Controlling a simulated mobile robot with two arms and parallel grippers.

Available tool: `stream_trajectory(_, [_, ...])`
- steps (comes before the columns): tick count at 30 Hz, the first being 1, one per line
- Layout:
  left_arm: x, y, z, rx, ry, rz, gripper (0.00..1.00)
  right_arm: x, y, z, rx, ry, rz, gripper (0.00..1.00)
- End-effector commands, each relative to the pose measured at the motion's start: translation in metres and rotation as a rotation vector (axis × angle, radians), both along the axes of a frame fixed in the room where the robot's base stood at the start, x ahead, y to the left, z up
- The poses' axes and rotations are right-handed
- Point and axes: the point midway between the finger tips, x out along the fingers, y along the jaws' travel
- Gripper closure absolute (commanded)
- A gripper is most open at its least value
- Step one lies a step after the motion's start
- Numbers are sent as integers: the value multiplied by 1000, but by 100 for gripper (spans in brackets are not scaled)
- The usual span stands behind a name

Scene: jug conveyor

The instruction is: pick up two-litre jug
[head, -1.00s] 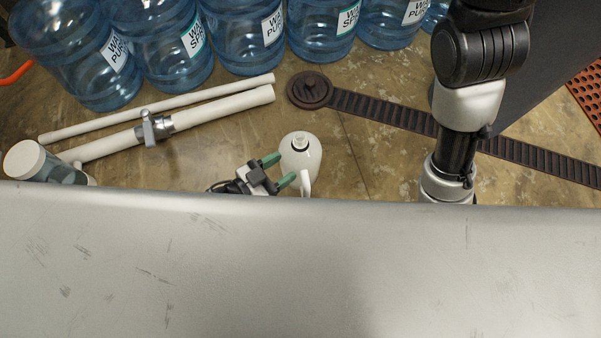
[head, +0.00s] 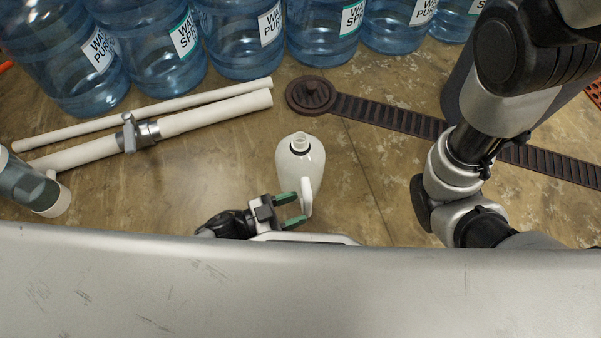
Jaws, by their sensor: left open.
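The white two-litre jug (head: 292,168) stands on the brown floor in the middle of the head view. Its open mouth faces up towards me and its handle is on the lower right side. My left gripper (head: 297,208) has green fingertips and is open. It is at the jug's lower end, with its fingertips pointing right towards the handle. I cannot tell whether they touch it. My right arm comes in at the right, but its gripper is not visible.
Several large blue water bottles (head: 236,35) line the back. A dark ridged strip (head: 400,120) with a round end runs right. A grey surface fills the front.

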Motion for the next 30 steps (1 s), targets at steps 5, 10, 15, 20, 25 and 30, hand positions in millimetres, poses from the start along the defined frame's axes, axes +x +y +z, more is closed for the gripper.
stream_trajectory(5, [5,-12,-2,-1,0,-1,47,0,0,-9,0,0,0,30])
stream_trajectory(10, [15,-36,-3,-1,-3,-1,47,0,0,-25,-1,-1,0,30])
stream_trajectory(15, [21,-49,-1,1,-1,0,47,0,0,-30,-1,0,0,30])
stream_trajectory(20, [21,-50,1,1,2,0,47,0,0,-29,-1,0,0,30])
stream_trajectory(25, [21,-49,1,1,2,1,64,0,0,-29,-1,0,0,30])
stream_trajectory(30, [21,-49,0,2,1,1,90,0,0,-29,-1,1,-1,30])
